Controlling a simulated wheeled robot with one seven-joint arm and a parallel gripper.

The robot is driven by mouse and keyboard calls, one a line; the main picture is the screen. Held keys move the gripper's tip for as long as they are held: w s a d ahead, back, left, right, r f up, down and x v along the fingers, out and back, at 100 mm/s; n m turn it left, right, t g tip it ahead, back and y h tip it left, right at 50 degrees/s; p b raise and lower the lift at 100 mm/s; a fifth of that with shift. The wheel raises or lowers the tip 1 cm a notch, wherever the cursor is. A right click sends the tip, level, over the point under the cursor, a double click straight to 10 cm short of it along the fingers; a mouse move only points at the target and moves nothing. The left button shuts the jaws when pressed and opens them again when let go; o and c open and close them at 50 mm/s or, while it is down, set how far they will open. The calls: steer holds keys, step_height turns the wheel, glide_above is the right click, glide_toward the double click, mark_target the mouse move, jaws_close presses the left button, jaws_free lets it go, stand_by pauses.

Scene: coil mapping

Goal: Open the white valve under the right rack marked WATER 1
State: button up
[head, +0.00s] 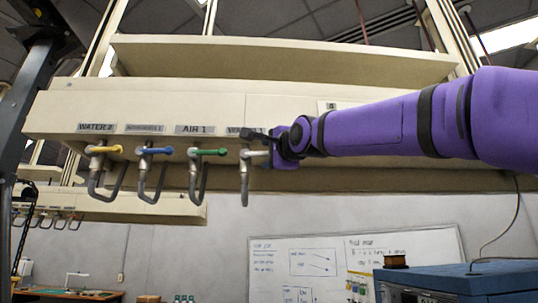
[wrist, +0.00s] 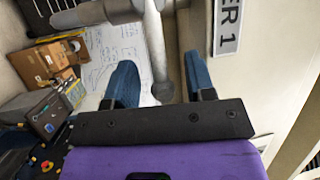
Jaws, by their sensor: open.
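The WATER 1 label (head: 246,132) is on the front of the rack, partly covered by my gripper. Its end, reading "ER 1", shows in the wrist view (wrist: 228,26). Below the label is the valve with a pale handle (head: 256,153) and a grey hooked spout (head: 244,183). In the wrist view the pale valve handle (wrist: 156,50) runs between my two blue fingers. My gripper (head: 262,148) is open around the handle, with one finger on each side in the wrist view (wrist: 160,72). Gaps show on both sides, so the fingers appear apart from it.
To the left are the valves with green (head: 209,152), blue (head: 155,151) and yellow (head: 104,149) handles. A shelf (head: 280,60) is above. A whiteboard (head: 350,262) is behind, and a blue box (head: 460,282) stands at lower right.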

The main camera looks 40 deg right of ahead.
steer(key=shift+w+d+r, duration=0.1)
steer(key=shift+w, duration=0.35)
jaws_close()
